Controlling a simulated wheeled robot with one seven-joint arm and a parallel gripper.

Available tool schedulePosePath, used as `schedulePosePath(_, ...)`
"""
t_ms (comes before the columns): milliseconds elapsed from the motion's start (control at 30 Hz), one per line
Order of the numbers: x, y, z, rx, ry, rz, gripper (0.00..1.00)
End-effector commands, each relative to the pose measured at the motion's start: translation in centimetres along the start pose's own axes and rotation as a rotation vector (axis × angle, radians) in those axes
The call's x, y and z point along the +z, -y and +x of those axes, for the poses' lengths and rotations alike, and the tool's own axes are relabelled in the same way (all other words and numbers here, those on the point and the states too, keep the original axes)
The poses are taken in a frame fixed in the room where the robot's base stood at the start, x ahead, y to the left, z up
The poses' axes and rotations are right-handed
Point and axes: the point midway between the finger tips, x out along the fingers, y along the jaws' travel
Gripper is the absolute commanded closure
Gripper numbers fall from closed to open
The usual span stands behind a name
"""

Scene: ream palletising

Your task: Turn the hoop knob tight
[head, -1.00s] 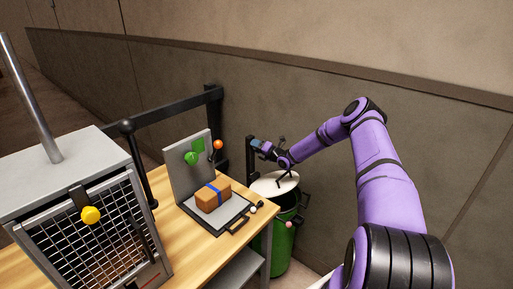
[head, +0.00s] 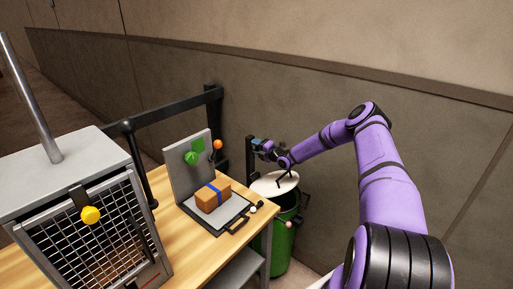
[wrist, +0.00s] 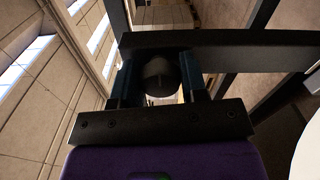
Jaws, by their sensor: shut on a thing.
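My gripper (head: 261,146) is out at the far end of my purple arm, above the green bin (head: 283,250) and by a dark upright post (head: 250,165). In the wrist view, the two blue fingers of my gripper (wrist: 160,82) stand either side of a dark round knob (wrist: 160,70) and are shut on it. A dark bar (wrist: 250,50) crosses behind the fingers. In the head view the knob is too small and hidden to make out. Any mark showing how tight it is cannot be seen.
A pale round top (head: 270,184) covers the bin's mouth. To the left, a wooden table (head: 185,235) bears an open case (head: 190,165) with a brown, blue-banded box (head: 212,196), and a mesh-fronted cabinet (head: 75,165). A wall (head: 430,110) runs close behind.

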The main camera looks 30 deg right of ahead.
Motion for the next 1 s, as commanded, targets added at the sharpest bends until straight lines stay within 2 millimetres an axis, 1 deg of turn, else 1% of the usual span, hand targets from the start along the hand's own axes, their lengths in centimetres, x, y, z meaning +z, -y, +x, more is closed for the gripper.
schedulePosePath(133,0.1,0.1,-0.1,-0.001,0.002,0.001,0.84)
schedulePosePath(167,0.1,0.1,-0.1,-0.001,0.002,0.0,0.53)
schedulePosePath(200,0.1,0.1,-0.1,-0.001,0.002,0.0,0.44)
schedulePosePath(233,0.1,0.1,-0.1,-0.001,0.002,0.0,0.37)
schedulePosePath(267,0.1,0.1,-0.1,-0.001,0.001,0.0,0.34)
schedulePosePath(533,0.0,0.0,-0.1,-0.001,0.001,-0.001,0.34)
schedulePosePath(667,0.1,0.0,-1.0,-0.001,0.001,-0.001,0.34)
schedulePosePath(767,0.2,0.1,-2.5,-0.002,0.002,0.0,0.34)
schedulePosePath(1000,0.1,0.1,-7.1,-0.002,0.002,0.001,0.34)
